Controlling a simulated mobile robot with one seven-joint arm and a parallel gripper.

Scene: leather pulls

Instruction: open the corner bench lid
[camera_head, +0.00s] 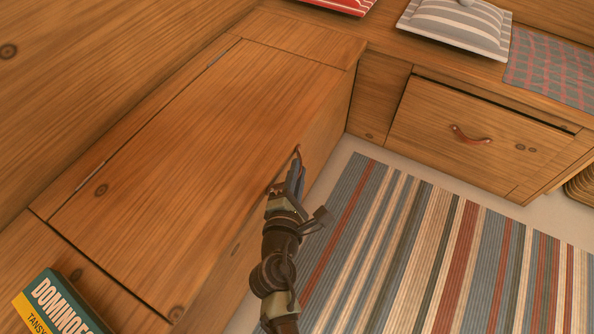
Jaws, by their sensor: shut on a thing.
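The corner bench lid (200,150) is a large wooden panel on the left, lying flat and closed in the bench top. Hinges show along its far left edge. A leather pull (297,150) shows at the lid's right front edge. My gripper (297,168) is at that edge and is shut on the leather pull. The fingers and my wrist hide part of the pull, so the exact grip is not clear.
A dominoes box (58,305) sits on the bench at the lower left, off the lid. A drawer front (480,135) with a leather pull is at the right. Cushions (458,25) lie on the far bench. A striped rug (440,260) covers the open floor.

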